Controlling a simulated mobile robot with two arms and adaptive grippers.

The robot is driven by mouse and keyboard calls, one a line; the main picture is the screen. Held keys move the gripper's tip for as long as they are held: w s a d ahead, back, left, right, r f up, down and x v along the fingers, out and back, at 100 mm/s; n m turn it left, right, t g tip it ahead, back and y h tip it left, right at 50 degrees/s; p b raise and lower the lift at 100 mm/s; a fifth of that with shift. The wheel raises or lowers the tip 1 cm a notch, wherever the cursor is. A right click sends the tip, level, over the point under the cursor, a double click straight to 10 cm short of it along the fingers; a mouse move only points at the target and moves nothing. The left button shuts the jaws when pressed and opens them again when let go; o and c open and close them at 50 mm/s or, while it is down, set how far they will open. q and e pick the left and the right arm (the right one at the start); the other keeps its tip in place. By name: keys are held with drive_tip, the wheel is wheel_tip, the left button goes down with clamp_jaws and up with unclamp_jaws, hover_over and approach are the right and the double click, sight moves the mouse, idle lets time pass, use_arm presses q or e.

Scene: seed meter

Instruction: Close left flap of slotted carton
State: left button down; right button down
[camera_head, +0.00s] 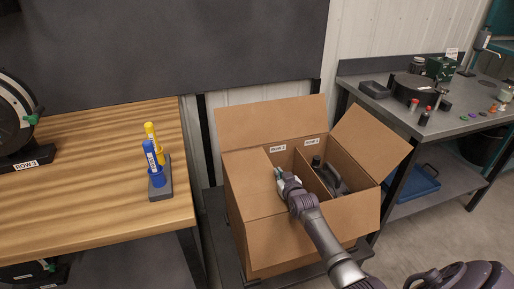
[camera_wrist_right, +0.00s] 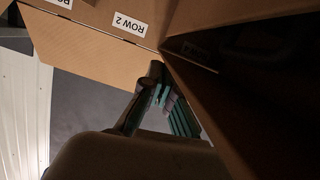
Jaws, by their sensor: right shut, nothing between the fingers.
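The slotted carton (camera_head: 250,240) is brown cardboard with two labelled compartments. Its left flap (camera_head: 248,185) lies folded inward, roughly flat over the left part of the opening. The back flap (camera_head: 285,121) stands up, the right flap (camera_head: 371,138) slants outward, and the front flap (camera_head: 350,215) is folded outward. My right gripper (camera_head: 280,177) is shut and empty at the inner edge of the left flap, over the left compartment; I cannot tell whether it touches. In the right wrist view its fingers (camera_wrist_right: 160,98) are beside dark cardboard, near a ROW 2 label (camera_wrist_right: 130,24). My left gripper is out of view.
A dark handled part (camera_head: 330,178) sits in the right compartment. A grey workbench (camera_head: 450,118) at right carries small parts, with a blue tray (camera_head: 412,182) below.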

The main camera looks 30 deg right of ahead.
drive_tip(key=shift+s+f, duration=0.1)
drive_tip(key=shift+f, duration=0.15)
drive_tip(key=r+p, duration=0.4)
drive_tip(key=shift+w+r, duration=0.2)
drive_tip(key=shift+r, duration=0.2)
drive_tip(key=v, duration=1)
drive_tip(key=shift+s+d+f+p, duration=0.15)
drive_tip(key=shift+s+f+p, duration=0.1)
drive_tip(key=shift+p, duration=0.1)
